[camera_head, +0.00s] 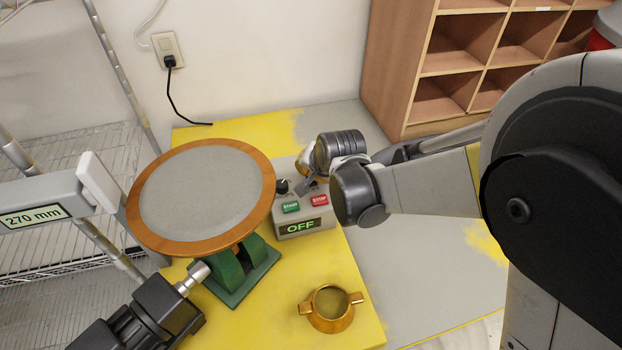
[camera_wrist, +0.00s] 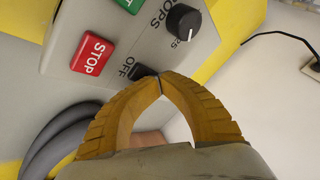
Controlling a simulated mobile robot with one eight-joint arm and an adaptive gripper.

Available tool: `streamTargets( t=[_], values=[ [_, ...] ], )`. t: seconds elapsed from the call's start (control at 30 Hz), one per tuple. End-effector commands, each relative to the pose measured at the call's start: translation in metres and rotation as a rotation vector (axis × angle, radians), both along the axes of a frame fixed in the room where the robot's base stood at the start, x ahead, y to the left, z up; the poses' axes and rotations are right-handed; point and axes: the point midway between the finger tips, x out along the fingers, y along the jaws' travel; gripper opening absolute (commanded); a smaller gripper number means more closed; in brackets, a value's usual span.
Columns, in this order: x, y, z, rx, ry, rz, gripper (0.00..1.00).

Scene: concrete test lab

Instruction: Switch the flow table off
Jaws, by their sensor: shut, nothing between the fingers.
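The flow table has a round grey top with an orange rim (camera_head: 205,192) on a green stand (camera_head: 243,270). In the wrist view, the red STOP button (camera_wrist: 92,54), black knob (camera_wrist: 183,22) and a small black switch (camera_wrist: 143,72) beside an OFF label show. My gripper (camera_wrist: 159,80) is shut and empty, its yellow fingertips at the switch; I cannot tell whether they touch. My arm partly hides the box's back.
A brass ring mould (camera_head: 331,307) stands on the yellow bench (camera_head: 270,325). A black motor (camera_head: 140,315) adjoins the stand. A 270 mm gauge (camera_head: 35,216) is at left. A wooden shelf (camera_head: 400,60) stands behind, and a plugged cable (camera_head: 183,108) hangs from the wall outlet.

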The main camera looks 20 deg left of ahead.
Motion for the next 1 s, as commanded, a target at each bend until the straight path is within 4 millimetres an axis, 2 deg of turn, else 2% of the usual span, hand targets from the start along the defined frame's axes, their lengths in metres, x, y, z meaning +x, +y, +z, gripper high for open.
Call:
streamTargets(
  t=[0.37,0.73,1.0],
  values=[
    [0.001,0.004,0.011,0.001,0.002,0.001,0.0],
    [0.002,0.004,0.013,0.0,0.001,0.0,0.0],
    [0.004,0.006,0.037,0.0,0.0,0.0,0.0]
  ],
)
